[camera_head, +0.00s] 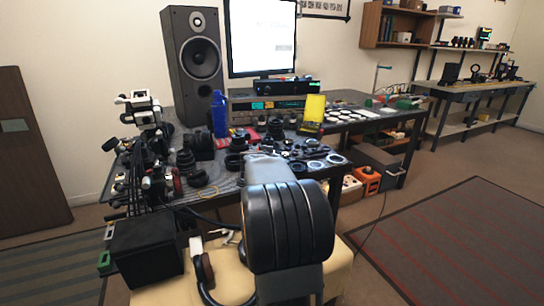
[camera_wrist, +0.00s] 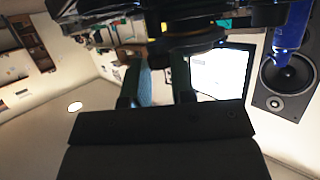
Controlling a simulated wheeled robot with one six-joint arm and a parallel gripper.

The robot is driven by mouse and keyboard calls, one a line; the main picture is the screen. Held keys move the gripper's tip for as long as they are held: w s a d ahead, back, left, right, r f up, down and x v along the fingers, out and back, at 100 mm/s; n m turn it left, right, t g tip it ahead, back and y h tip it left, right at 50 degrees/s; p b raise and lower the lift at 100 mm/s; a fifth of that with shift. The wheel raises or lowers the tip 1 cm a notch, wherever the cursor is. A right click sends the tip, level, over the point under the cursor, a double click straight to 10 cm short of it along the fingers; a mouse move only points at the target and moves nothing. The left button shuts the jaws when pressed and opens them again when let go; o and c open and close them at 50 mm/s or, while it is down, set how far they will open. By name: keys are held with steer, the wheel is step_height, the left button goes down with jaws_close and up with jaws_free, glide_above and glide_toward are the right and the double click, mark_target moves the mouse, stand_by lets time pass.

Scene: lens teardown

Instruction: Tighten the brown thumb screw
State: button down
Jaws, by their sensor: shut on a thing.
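In the wrist view my gripper (camera_wrist: 157,65) reaches up from the bottom with its two dark fingers apart. A small dark brown part (camera_wrist: 160,60) sits between the fingertips; it looks like the brown thumb screw, but shadow hides its detail. A dark round disc (camera_wrist: 190,43) of some lens equipment lies just beyond the fingertips. I cannot tell whether it touches them. In the head view my own black arm covers the fingertips, and I cannot make out the screw there.
The cluttered table (camera_head: 225,180) holds several lenses, white rings and a blue bottle (camera_head: 219,114). A speaker (camera_head: 194,62) and a monitor (camera_head: 261,37) stand behind. A black box (camera_head: 146,250) is at the front left. The floor with the rug (camera_head: 470,240) is clear at right.

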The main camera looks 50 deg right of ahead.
stand_by(0.3)
steer(key=c, duration=0.9)
jaws_free()
steer(key=shift+c, duration=0.2)
steer(key=p+v, duration=0.5)
steer(key=v, duration=0.9)
steer(key=shift+p, duration=0.35)
steer(key=shift+w+f, duration=0.1)
steer(key=shift+f, duration=0.05)
